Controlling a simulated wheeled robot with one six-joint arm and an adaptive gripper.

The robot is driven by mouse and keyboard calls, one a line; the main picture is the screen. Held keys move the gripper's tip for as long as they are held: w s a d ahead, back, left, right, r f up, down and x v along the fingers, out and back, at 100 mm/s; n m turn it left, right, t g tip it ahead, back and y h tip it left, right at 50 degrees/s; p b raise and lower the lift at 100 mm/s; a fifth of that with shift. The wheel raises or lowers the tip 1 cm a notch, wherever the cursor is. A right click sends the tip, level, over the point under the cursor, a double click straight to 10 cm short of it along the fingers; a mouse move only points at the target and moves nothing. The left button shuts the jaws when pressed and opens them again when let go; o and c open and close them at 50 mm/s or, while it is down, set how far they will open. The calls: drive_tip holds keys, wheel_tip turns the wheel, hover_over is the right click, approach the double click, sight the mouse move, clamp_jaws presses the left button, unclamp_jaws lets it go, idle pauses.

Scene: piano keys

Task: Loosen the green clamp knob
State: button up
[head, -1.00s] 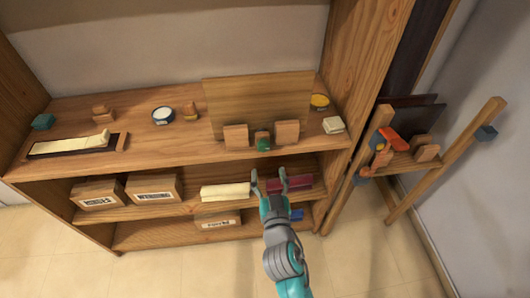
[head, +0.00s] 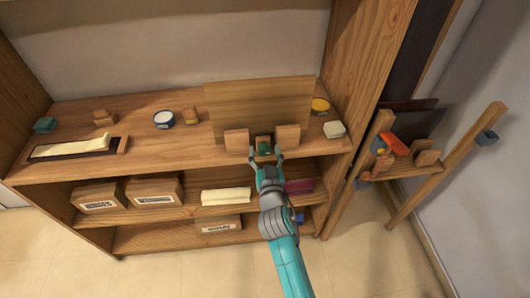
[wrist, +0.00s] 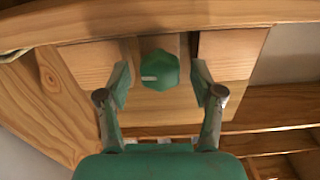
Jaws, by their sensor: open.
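The green clamp knob (wrist: 160,70) is at the top middle of the wrist view. It is a faceted knob with a pale mark on its left side. In the head view the knob (head: 264,149) sits at the front of the top shelf, between two wooden blocks. My gripper (wrist: 161,85) is open, with one finger on each side of the knob and visible gaps between. In the head view my gripper (head: 266,155) is at the shelf's front edge. I cannot tell how far the fingertips reach along the knob.
Wooden blocks (head: 237,139) and (head: 287,137) flank the knob, with an upright wooden panel (head: 258,98) behind. A yellow tin (head: 320,105) and a pale block (head: 334,129) stand to the right. A cream cloth (head: 226,197) and boxes (head: 153,191) lie on the shelf below.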

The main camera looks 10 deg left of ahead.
drive_tip(key=c, duration=1.1)
drive_tip(key=shift+n, duration=0.3)
drive_tip(key=n, duration=0.4)
drive_tip(key=shift+a+n, duration=0.1)
drive_tip(key=shift+n, duration=0.2)
drive_tip(key=n, duration=0.4)
drive_tip(key=shift+s+n, duration=0.1)
drive_tip(key=shift+n, duration=0.2)
drive_tip(key=n, duration=0.4)
drive_tip(key=shift+a+f, duration=0.1)
drive_tip(key=shift+f, duration=0.05)
drive_tip(key=shift+f+n, duration=0.1)
drive_tip(key=shift+n, duration=2.3)
